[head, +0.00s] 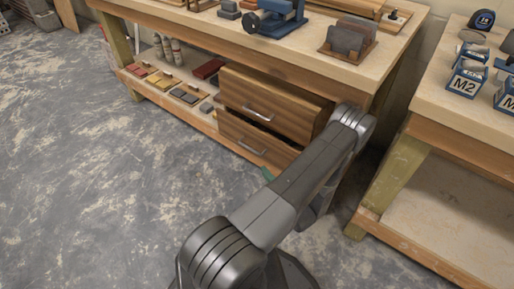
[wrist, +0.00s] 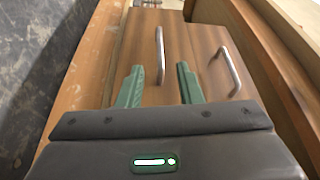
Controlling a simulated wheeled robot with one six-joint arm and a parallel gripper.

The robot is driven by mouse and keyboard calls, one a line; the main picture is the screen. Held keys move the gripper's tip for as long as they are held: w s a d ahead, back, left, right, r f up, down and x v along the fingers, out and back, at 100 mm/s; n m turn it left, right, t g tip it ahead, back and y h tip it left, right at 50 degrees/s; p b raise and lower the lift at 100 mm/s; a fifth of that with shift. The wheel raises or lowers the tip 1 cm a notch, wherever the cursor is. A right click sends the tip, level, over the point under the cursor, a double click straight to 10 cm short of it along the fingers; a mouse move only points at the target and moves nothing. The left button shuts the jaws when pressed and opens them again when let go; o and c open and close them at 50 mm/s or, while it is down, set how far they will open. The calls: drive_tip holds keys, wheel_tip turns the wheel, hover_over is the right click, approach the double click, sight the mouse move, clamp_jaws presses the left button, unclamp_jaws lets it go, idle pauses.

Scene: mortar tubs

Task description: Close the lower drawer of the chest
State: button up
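The wooden chest (head: 325,113) stands on the shelf under the workbench, with two drawers with metal handles. The lower drawer (head: 240,139) appears pulled out a little, with a dark gap above its front. The upper drawer (head: 250,92) looks shut. In the wrist view, turned sideways, the lower drawer's front (wrist: 140,50) is on the left and the upper drawer's front (wrist: 207,48) on the right. My gripper (wrist: 160,86) is open and empty, its green fingers apart in front of the lower drawer. I cannot tell whether they touch it. In the head view my arm hides most of the gripper.
The workbench top (head: 205,22) overhangs the chest. A second bench (head: 465,115) stands at the right. The floor (head: 90,170) at the left is clear.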

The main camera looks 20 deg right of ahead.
drive_tip(key=h+b, duration=0.1)
drive_tip(key=b, duration=0.1)
approach(257, 145)
drive_tip(key=w+a, duration=0.3)
drive_tip(key=w, duration=0.2)
drive_tip(key=w+a, duration=0.2)
drive_tip(key=shift+w+a+r, duration=0.3)
drive_tip(key=shift+r, duration=0.1)
clamp_jaws()
drive_tip(key=w+d+b, duration=0.2)
drive_tip(key=d, duration=0.1)
drive_tip(key=shift+w+f, duration=0.1)
drive_tip(key=shift+f, duration=0.1)
drive_tip(key=shift+w+d+r+b, duration=0.25)
drive_tip(key=shift+d+b, duration=0.05)
